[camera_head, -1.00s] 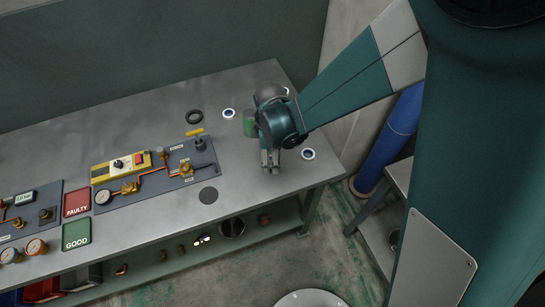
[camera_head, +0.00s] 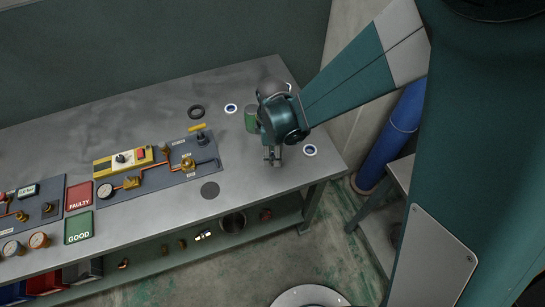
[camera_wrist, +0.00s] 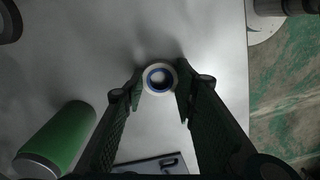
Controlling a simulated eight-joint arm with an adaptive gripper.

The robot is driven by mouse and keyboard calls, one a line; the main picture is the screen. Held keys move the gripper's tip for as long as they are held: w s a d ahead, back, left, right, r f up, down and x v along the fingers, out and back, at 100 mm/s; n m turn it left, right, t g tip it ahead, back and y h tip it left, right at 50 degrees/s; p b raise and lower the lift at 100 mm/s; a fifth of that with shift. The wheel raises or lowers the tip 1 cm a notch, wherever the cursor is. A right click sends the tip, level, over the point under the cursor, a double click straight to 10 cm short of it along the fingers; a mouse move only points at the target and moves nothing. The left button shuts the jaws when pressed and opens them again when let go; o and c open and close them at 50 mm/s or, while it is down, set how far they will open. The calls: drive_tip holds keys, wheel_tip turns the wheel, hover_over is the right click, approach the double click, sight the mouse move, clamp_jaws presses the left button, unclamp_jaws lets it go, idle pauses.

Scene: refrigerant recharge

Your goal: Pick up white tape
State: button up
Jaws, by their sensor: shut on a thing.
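A white tape roll (camera_wrist: 160,66) with a blue inner ring is between my two fingertips in the wrist view. My gripper (camera_wrist: 159,88) is shut on its left and right sides. In the head view my gripper (camera_head: 272,160) points down over the right part of the grey workbench (camera_head: 245,180). The held roll cannot be made out there. Two other white rings with blue centres lie on the bench, one (camera_head: 231,108) behind and left of my gripper and one (camera_head: 310,150) to its right.
A black ring (camera_head: 196,112) and a dark disc (camera_head: 210,190) lie further left. The bench's right edge is near.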

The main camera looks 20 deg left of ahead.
drive_tip(key=shift+r, duration=0.1)
wheel_tip(320, 180, up, 10)
drive_tip(key=p, duration=0.1)
idle(0.8)
drive_tip(key=shift+w+d, duration=0.1)
drive_tip(key=shift+w, duration=0.05)
idle(0.7)
